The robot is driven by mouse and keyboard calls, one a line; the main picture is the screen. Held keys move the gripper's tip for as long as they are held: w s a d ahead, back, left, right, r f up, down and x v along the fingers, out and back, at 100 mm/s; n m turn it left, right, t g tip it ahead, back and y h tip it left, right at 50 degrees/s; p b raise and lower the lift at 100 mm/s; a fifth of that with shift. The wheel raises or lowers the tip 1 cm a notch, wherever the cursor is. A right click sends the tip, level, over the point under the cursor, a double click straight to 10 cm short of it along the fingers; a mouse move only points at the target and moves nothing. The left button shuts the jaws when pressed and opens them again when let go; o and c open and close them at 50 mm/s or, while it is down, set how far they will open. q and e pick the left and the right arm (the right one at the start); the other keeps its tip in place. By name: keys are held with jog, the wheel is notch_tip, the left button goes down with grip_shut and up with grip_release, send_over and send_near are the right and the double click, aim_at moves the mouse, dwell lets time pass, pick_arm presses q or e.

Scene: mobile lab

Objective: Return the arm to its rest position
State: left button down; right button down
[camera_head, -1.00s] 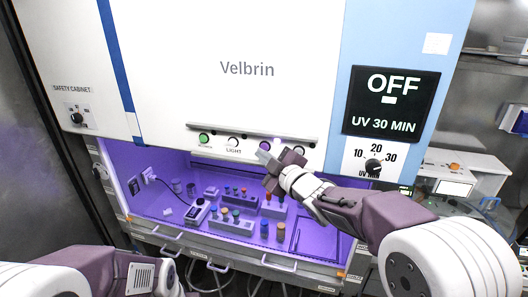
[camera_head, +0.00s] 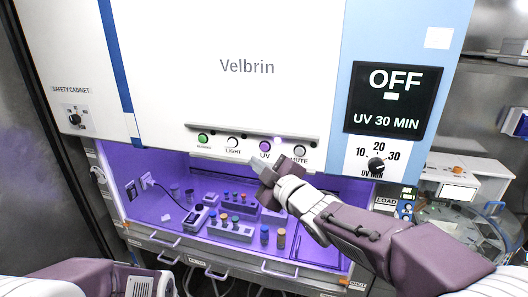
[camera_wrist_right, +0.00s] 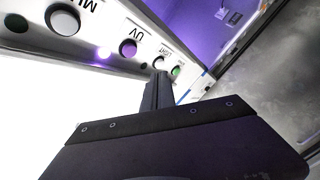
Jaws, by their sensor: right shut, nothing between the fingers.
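My right gripper (camera_head: 262,170) is shut and empty in the head view. It is just below the button panel (camera_head: 252,145) of the safety cabinet (camera_head: 210,60), in front of the violet-lit opening. In the right wrist view its shut fingers (camera_wrist_right: 158,90) point along the row of buttons, apart from them as far as I can tell. The UV button (camera_head: 265,146) and the mute button (camera_head: 299,151) are near the gripper. My left arm shows at the lower left of the head view, but its gripper fingers are out of view.
Inside the cabinet, racks of coloured-cap tubes (camera_head: 230,230) and small bottles (camera_head: 281,238) stand on the work surface. The display (camera_head: 392,98) reads OFF and UV 30 MIN, above a timer knob (camera_head: 376,164). A round clear-lidded device (camera_head: 465,232) stands at the right.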

dwell(0.4)
jog(key=s+d+f+m+g+h+b, duration=0.1)
jog(key=d+f+m+h+b, duration=0.25)
jog(key=f, duration=0.65)
jog(key=s+d+f+m+g+h+b, duration=0.15)
jog(key=d+f+b, duration=0.35)
jog(key=f, duration=0.5)
jog(key=s+d+f+m+g+h+b, duration=0.1)
jog(key=d+f+m+g+h+b, duration=0.15)
jog(key=d+f, duration=0.55)
jog(key=s+f+m+g+b, duration=0.1)
jog(key=s+f+m+g, duration=0.7)
jog(key=s+f, duration=0.9)
jog(key=s+d+g, duration=0.1)
jog(key=s, duration=0.3)
jog(key=shift+w, duration=0.1)
